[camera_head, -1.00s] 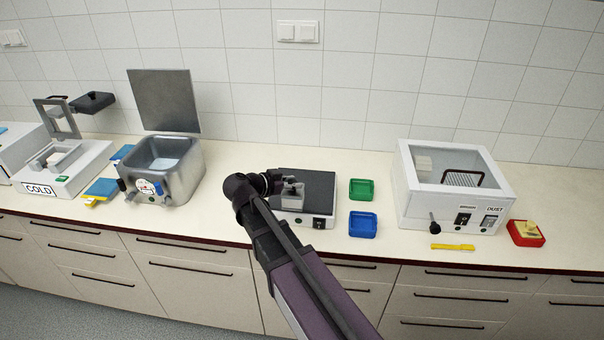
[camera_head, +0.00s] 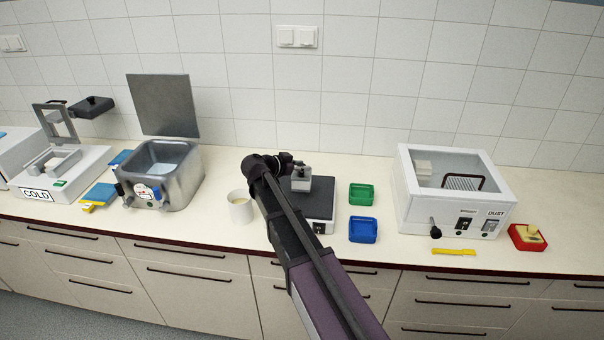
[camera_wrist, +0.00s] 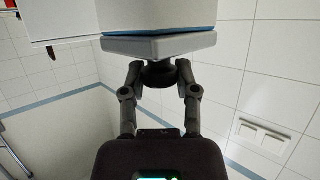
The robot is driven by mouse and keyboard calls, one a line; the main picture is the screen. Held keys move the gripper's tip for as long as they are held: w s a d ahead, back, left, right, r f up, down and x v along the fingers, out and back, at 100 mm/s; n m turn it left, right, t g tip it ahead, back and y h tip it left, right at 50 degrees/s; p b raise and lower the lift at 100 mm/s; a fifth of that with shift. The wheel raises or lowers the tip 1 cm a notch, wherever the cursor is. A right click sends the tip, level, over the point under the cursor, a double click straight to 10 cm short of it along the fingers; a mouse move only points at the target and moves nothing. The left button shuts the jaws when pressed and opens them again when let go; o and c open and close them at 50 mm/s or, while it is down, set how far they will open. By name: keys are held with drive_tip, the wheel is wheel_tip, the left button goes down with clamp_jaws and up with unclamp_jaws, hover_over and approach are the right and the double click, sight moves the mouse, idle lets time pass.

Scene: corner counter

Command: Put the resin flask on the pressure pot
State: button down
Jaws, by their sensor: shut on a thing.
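A white cup (camera_head: 240,208) stands left of my arm. Green (camera_head: 361,194) and blue (camera_head: 363,230) trays lie right of the dark-topped device. A white box (camera_head: 450,215) stands further right. Counter between basin and cup is clear.

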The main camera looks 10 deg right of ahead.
sight(301, 172)
drive_tip(key=shift+w+d, duration=0.2)
drive_tip(key=shift+w, duration=0.4)
wheel_tip(301, 172, down, 4)
drive_tip(key=b, duration=0.3)
drive_tip(key=shift+r+b, duration=0.15)
drive_tip(key=shift+b, duration=0.2)
drive_tip(key=shift+c, duration=1.8)
unclamp_jaws()
drive_tip(key=shift+r, duration=0.1)
drive_tip(key=shift+s+a+r, duration=0.15)
drive_tip(key=shift+a, duration=0.05)
drive_tip(key=p+v, duration=0.4)
drive_tip(key=v, duration=0.7)
drive_tip(key=shift+p, duration=0.35)
